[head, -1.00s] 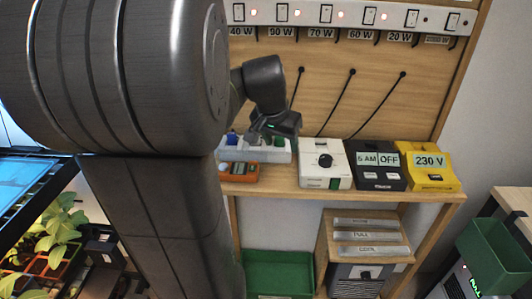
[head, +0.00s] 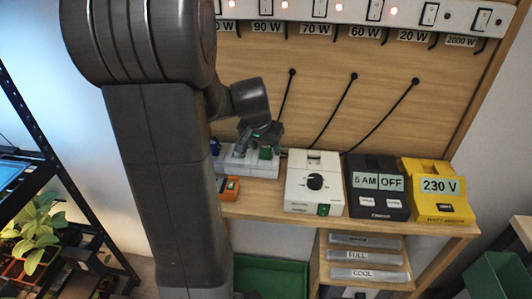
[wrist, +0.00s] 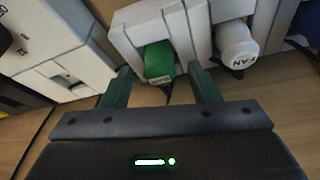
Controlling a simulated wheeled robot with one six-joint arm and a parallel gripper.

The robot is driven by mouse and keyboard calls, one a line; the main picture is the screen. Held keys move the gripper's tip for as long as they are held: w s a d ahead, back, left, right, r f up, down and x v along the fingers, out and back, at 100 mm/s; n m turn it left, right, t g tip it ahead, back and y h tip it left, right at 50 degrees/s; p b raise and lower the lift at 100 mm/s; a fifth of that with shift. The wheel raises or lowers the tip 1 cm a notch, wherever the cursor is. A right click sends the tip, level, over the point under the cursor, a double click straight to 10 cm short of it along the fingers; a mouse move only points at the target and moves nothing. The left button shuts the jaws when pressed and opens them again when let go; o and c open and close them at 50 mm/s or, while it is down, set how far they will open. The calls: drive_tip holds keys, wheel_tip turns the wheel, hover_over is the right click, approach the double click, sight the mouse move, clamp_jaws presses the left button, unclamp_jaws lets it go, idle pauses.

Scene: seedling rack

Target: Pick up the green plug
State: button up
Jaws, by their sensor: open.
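The green plug (wrist: 160,60) sits in the pale power strip (wrist: 125,28), with a small label on its near end. In the head view the green plug (head: 265,153) shows at the right part of the strip (head: 236,163), just under my gripper (head: 262,137). In the wrist view my gripper (wrist: 159,70) is open, its two dark green fingers on either side of the plug's near end. Gaps show between the fingers and the plug, and nothing is held. My arm hides part of the strip in the head view.
A white plug marked FAN (wrist: 236,45) is close right of the green one. A blue plug (head: 214,147) is farther left in the head view. An orange device (head: 229,188) lies in front of the strip; a white dial box (head: 315,183) stands to the right.

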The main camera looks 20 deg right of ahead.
drive_tip(key=shift+c, duration=0.2)
drive_tip(key=c, duration=1)
drive_tip(key=shift+r, duration=0.1)
drive_tip(key=shift+c, duration=0.2)
